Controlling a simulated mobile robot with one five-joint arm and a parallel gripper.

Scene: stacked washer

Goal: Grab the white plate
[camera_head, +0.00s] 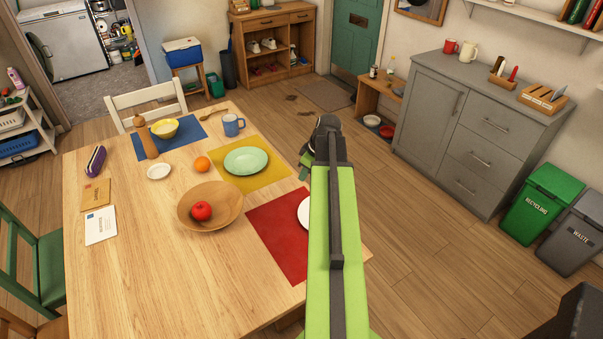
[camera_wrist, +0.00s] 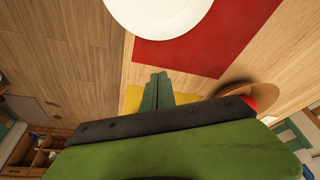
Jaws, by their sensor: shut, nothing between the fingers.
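The white plate (camera_head: 303,213) lies on the red placemat (camera_head: 268,240) near the table's right edge. My green arm hides most of it in the head view. In the wrist view the white plate (camera_wrist: 158,12) is at the top, cut off by the frame, on the red placemat (camera_wrist: 205,52). My gripper (camera_wrist: 160,76) is shut and empty, its green fingertips apart from the plate in the picture. In the head view my gripper (camera_head: 305,165) is partly hidden behind the wrist, near the table's right edge.
A wooden bowl (camera_head: 222,212) with a red apple (camera_head: 201,211) stands left of the red placemat. A green plate (camera_head: 246,161) lies on a yellow placemat (camera_head: 277,180). A small white dish (camera_head: 158,171) is farther left. Open floor lies right of the table.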

